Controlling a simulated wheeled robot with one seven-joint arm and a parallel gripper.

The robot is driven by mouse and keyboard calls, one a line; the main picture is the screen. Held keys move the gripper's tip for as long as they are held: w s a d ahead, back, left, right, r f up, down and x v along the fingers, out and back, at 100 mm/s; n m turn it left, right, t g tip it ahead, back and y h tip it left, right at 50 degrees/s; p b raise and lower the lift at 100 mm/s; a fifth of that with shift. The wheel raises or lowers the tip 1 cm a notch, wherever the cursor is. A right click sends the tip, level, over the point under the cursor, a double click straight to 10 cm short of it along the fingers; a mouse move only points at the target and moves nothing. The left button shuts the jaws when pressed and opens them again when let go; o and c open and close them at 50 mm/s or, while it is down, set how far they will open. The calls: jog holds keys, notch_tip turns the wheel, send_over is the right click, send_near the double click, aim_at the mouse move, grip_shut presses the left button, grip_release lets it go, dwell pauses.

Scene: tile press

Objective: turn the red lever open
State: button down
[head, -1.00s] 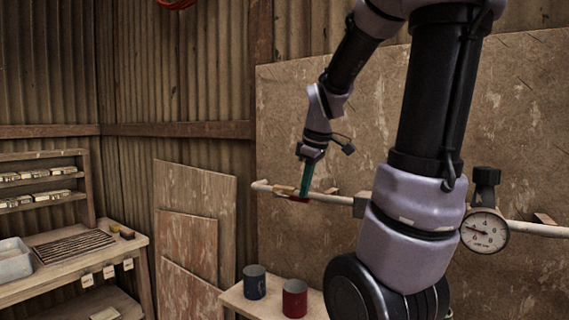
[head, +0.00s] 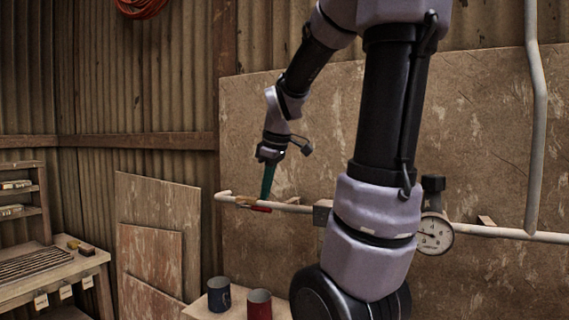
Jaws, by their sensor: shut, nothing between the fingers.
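The red lever (head: 258,209) shows as a small red bar lying along the pale horizontal pipe (head: 293,208) on the wall board. A small tan piece sits beside it on the pipe. My gripper (head: 266,197) points down at the lever from above, with its teal fingers together and nothing seen between them. The fingertips are at or very close to the lever's right part; I cannot tell whether they touch it.
A round gauge (head: 434,234) hangs on the pipe to the right, partly behind my arm. A blue can (head: 219,294) and a red can (head: 259,305) stand on a low shelf below. Wooden panels (head: 157,238) lean at the left, beside a workbench (head: 85,262).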

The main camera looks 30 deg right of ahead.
jog(key=s+d+r, duration=0.2)
jog(key=s+r, duration=0.4)
jog(key=r, duration=0.2)
jog(key=shift+s+d+r, duration=0.15)
jog(key=shift+s+d, duration=0.15)
jog(key=shift+s, duration=0.05)
jog(key=shift+a, duration=0.1)
